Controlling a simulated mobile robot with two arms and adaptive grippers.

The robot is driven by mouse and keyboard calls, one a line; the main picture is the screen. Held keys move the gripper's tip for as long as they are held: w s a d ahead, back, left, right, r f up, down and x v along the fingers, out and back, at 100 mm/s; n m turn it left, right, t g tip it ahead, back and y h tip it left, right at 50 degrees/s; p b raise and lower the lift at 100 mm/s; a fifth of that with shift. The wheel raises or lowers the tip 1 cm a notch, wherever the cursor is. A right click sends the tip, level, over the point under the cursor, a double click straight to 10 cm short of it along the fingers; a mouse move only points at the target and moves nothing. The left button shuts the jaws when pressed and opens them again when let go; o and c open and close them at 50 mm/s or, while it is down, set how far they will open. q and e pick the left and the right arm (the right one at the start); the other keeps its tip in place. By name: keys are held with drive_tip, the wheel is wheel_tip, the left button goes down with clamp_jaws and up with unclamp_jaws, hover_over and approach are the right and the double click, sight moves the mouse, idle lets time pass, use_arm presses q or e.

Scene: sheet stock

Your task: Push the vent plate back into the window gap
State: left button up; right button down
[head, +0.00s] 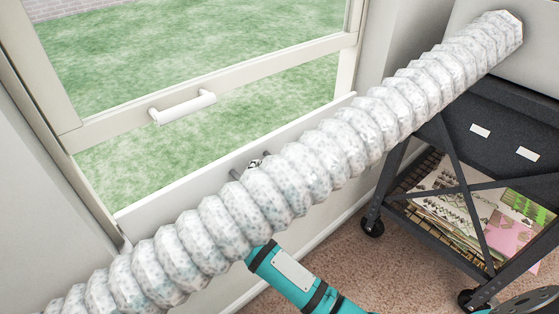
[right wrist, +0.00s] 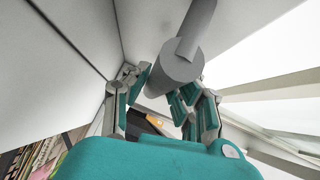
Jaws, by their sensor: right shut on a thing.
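The window gap (head: 285,100) is open below the raised sash (head: 240,78), with grass showing through. A long white panel (head: 190,185) runs along the bottom of the gap in the head view. I cannot tell whether it is the vent plate or the sill. A thick, ribbed, pale hose (head: 330,155) crosses in front and hides much of it. My right gripper (head: 256,165) is mostly behind the hose; only small tips show above it. In the right wrist view its fingers (right wrist: 160,88) are shut on a grey cylindrical piece (right wrist: 174,68). My left gripper is out of view.
A white handle (head: 183,107) is on the sash. A black wheeled cart (head: 440,130) stands at the right, with magazines (head: 465,200) on its lower shelf. The hose's upper end meets a pale box (head: 540,45) above the cart. Carpet (head: 400,265) is clear below.

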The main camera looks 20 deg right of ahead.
sight(250, 162)
drive_tip(key=shift+w+a+f, duration=0.15)
drive_tip(key=shift+w+a, duration=0.1)
drive_tip(key=shift+w, duration=0.25)
drive_tip(key=shift+w+a, duration=0.3)
drive_tip(key=shift+w, duration=0.55)
drive_tip(key=shift+w+a, duration=0.3)
drive_tip(key=shift+w, duration=0.6)
drive_tip(key=c, duration=1.1)
unclamp_jaws()
drive_tip(key=shift+w, duration=0.1)
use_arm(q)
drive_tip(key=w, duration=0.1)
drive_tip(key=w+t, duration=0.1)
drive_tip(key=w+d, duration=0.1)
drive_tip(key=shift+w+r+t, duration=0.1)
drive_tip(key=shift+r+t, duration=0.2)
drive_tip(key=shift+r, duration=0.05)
use_arm(e)
drive_tip(key=shift+o, duration=0.3)
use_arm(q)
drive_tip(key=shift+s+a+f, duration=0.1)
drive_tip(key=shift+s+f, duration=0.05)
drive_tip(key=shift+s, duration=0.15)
